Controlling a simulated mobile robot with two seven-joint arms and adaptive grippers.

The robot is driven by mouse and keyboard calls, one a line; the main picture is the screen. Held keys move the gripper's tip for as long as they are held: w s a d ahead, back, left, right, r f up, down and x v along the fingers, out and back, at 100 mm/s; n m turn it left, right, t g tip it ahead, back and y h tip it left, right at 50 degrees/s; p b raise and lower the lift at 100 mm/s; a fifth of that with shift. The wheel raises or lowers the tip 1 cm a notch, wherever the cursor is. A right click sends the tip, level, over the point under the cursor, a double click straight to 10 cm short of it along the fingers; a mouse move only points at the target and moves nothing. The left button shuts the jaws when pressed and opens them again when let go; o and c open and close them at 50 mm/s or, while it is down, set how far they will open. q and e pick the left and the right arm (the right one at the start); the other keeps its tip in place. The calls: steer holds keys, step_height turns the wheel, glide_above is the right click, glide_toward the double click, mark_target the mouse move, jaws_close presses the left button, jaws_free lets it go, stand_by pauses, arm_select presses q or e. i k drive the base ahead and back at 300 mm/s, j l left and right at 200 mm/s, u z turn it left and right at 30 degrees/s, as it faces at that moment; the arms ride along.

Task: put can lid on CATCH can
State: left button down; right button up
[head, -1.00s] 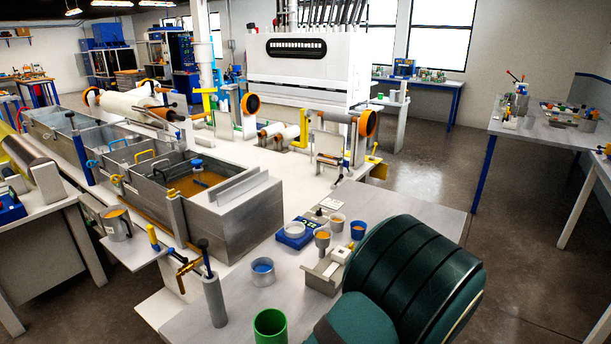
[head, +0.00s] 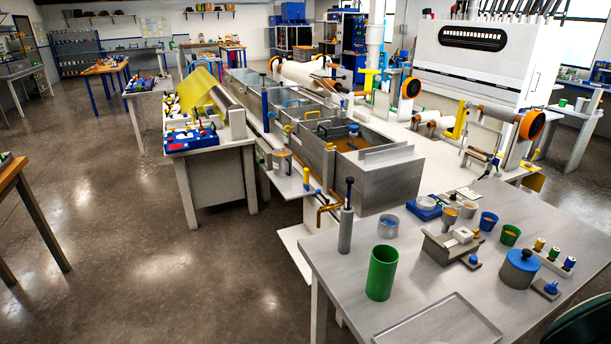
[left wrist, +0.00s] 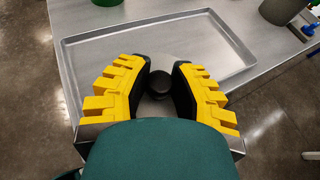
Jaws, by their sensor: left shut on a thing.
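In the left wrist view, my left gripper (left wrist: 160,66) has its yellow-backed fingers shut on a dark round knob (left wrist: 160,84), over the tray. What is under the knob is hidden, so I cannot tell whether it belongs to the can lid. In the head view, a grey can with orange contents (head: 281,162) stands on the small side shelf by the bath. A dark grey can with a blue lid (head: 520,266) stands on the right of the near table. I cannot read CATCH on any can. Neither gripper shows in the head view.
Several small cups stand further back. The metal resin bath (head: 375,178) lies behind. Open floor is at left.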

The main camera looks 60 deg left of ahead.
mark_target(281, 153)
steer(key=k+l, duration=0.25)
steer(key=l, duration=0.2)
steer(key=k+j+u, duration=0.15)
steer(key=k, duration=0.45)
steer(key=u, duration=1.3)
steer(key=i+u, duration=0.1)
steer(key=u, duration=1.15)
steer(key=i+l, duration=0.25)
steer(key=i, duration=0.2)
steer(key=i+l, duration=0.25)
steer(key=i, duration=0.25)
steer(key=i+l, duration=0.15)
steer(key=i, duration=0.45)
steer(key=i+l, duration=0.1)
steer(key=i, duration=3.05)
steer(key=j+u, duration=0.05)
steer(key=j, duration=0.1)
